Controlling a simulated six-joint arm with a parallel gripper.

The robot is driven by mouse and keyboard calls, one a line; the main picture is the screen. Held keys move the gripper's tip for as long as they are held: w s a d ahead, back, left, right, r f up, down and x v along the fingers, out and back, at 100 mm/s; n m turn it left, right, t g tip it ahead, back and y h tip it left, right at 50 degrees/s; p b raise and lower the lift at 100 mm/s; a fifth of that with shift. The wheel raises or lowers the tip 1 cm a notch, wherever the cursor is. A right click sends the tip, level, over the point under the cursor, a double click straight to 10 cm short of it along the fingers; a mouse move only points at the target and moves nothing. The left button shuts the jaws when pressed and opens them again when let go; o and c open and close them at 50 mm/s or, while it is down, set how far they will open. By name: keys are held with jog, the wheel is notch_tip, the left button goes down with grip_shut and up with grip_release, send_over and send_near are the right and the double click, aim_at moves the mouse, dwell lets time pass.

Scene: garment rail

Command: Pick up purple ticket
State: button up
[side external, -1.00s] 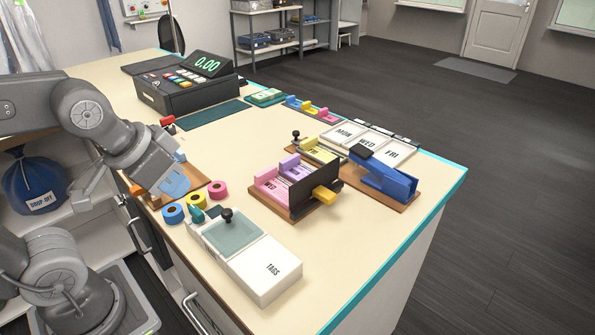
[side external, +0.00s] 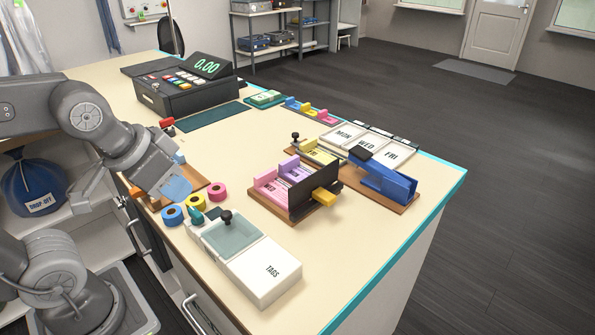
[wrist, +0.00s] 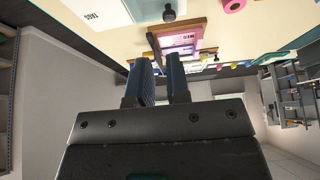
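A lilac-purple ticket (side external: 298,173) lies in a wooden rack with a black panel, among pink and purple dividers. A pink ticket lettered WED (side external: 271,187) lies in front of it. In the wrist view, a pink-purple lettered ticket (wrist: 180,41) shows beyond the fingertips; I cannot tell which one it is. My gripper (side external: 178,173) hangs over the left part of the counter, well left of the rack. Its blue-padded fingers stand apart with a gap between them, also seen in the wrist view (wrist: 160,85). Nothing shows between them.
A blue stapler-like tool (side external: 385,180) is right of the rack. A cash register (side external: 187,83) stands behind. The counter's middle is clear.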

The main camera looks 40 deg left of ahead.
jog(key=o, duration=1.1)
jog(key=shift+o, duration=0.2)
jog(key=w+r+n+g, duration=0.1)
jog(key=w+r+n, duration=0.25)
jog(key=w, duration=0.25)
jog(key=n+g, duration=0.5)
jog(key=n, duration=1)
send_over(291, 161)
jog(key=shift+m, duration=0.25)
jog(key=f, duration=1.2)
jog(key=shift+w+a+f, duration=0.2)
jog(key=shift+a+f, duration=0.05)
jog(key=shift+a, duration=0.05)
jog(key=shift+s+d+f, duration=0.1)
jog(key=shift+d+f, duration=0.05)
jog(key=shift+f, duration=1.2)
jog(key=shift+s+d+f, duration=0.1)
jog(key=shift+d+f, duration=0.05)
jog(key=shift+f, duration=1.2)
